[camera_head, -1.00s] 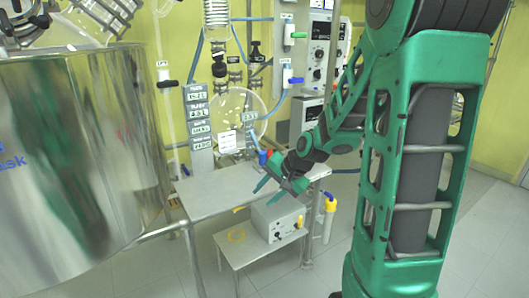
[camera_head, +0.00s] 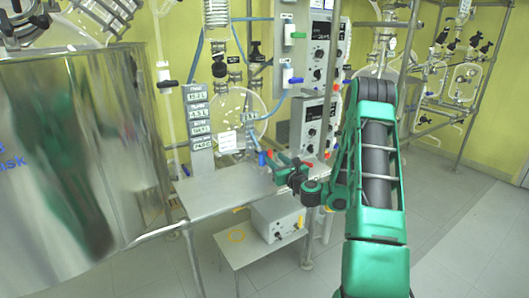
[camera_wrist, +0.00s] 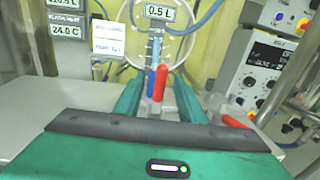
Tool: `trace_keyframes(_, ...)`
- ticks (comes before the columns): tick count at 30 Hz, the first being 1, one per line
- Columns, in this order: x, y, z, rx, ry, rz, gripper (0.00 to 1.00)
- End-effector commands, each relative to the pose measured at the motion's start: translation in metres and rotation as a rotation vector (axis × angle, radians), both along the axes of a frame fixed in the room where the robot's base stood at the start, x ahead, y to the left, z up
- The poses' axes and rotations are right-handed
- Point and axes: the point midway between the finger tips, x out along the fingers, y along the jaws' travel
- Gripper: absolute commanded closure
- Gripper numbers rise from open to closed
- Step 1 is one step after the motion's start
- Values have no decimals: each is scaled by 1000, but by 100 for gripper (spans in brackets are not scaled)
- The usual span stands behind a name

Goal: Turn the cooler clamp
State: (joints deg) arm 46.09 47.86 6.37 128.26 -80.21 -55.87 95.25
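A red handle (camera_wrist: 162,80) and a blue handle (camera_wrist: 152,82) stand side by side on clear glass fittings in the wrist view. In the head view the blue handle (camera_head: 262,159) shows at the back of the metal table, just beyond my gripper (camera_head: 276,163). I cannot tell which part is the cooler clamp. In the wrist view my gripper (camera_wrist: 158,92) is open, with one green finger on each side of the two handles. I see no clear contact.
A round glass vessel (camera_head: 237,115) and labelled signs (camera_head: 198,112) stand behind the table (camera_head: 215,198). Control boxes (camera_head: 316,125) are to the right. Another red handle (camera_wrist: 236,122) lies right of my fingers. A large shiny metal vessel (camera_head: 80,150) fills the left.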

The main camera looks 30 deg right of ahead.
Motion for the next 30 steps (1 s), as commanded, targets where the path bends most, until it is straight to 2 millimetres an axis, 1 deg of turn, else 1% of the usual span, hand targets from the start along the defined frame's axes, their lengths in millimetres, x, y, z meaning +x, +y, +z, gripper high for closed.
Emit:
trace_keyframes(4, 4, -5, -1, 25, -9, -14, 64)
trace_keyframes(7, 13, -5, -1, 21, -8, -12, 64)
trace_keyframes(11, 30, -8, 1, 18, -10, -12, 64)
trace_keyframes(21, 80, -15, 0, 19, -9, -11, 64)
trace_keyframes(25, 95, -18, -1, 19, -9, -11, 64)
trace_keyframes(30, 104, -19, -1, 20, -7, -12, 64)
